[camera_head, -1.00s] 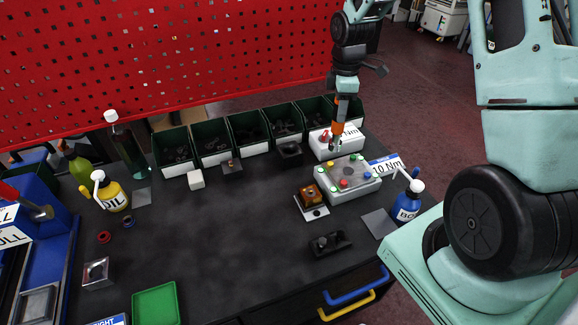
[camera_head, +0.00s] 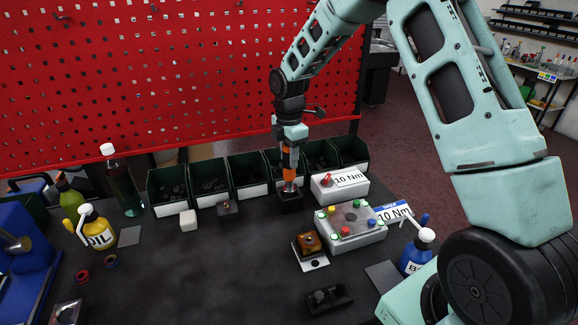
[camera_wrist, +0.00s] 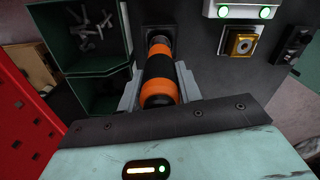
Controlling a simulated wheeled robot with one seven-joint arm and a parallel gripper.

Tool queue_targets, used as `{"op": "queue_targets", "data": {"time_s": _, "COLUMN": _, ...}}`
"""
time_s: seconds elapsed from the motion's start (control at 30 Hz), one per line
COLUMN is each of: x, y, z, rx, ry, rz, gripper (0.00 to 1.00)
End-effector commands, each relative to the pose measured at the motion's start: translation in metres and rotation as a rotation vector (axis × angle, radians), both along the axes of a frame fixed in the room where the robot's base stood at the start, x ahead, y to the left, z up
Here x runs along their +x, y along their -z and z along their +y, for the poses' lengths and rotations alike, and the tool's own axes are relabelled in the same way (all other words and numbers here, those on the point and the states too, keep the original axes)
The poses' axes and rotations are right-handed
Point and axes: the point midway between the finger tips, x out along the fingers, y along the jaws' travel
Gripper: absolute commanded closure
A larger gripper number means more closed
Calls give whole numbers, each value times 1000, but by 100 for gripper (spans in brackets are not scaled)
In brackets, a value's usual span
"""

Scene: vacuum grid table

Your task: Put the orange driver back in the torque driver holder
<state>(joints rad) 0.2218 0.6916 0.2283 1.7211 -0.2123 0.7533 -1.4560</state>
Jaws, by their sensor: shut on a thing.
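The orange driver (camera_head: 289,161), orange with black bands, is upright in my gripper (camera_head: 290,148). In the wrist view the driver (camera_wrist: 160,80) lies between the two grey fingers of my gripper (camera_wrist: 158,88), which are shut on its handle. The driver's lower end is at a small black block (camera_head: 291,203), which I take to be the torque driver holder. In the wrist view a dark round part (camera_wrist: 158,36) shows at the driver's far end. I cannot tell how deep the tip sits in the block, as the contact is hidden.
Green bins (camera_head: 248,181) stand close behind the block. A white box marked 10 Nm (camera_head: 352,188) is just right of it. A light-coloured fixture with coloured buttons (camera_head: 350,226) is nearer and further right. A dark block (camera_head: 228,208) and white cube (camera_head: 188,220) stand left. The table's middle is clear.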

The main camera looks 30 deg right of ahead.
Motion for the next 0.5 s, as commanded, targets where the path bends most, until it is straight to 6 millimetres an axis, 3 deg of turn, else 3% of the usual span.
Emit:
{"op": "queue_targets", "data": {"time_s": 0.3, "x": 0, "y": 34, "z": 0, "rx": 0, "ry": 0, "rz": 0, "gripper": 97}}
{"op": "queue_targets", "data": {"time_s": 0.5, "x": 0, "y": 35, "z": 0, "rx": 0, "ry": 1, "rz": -2, "gripper": 97}}
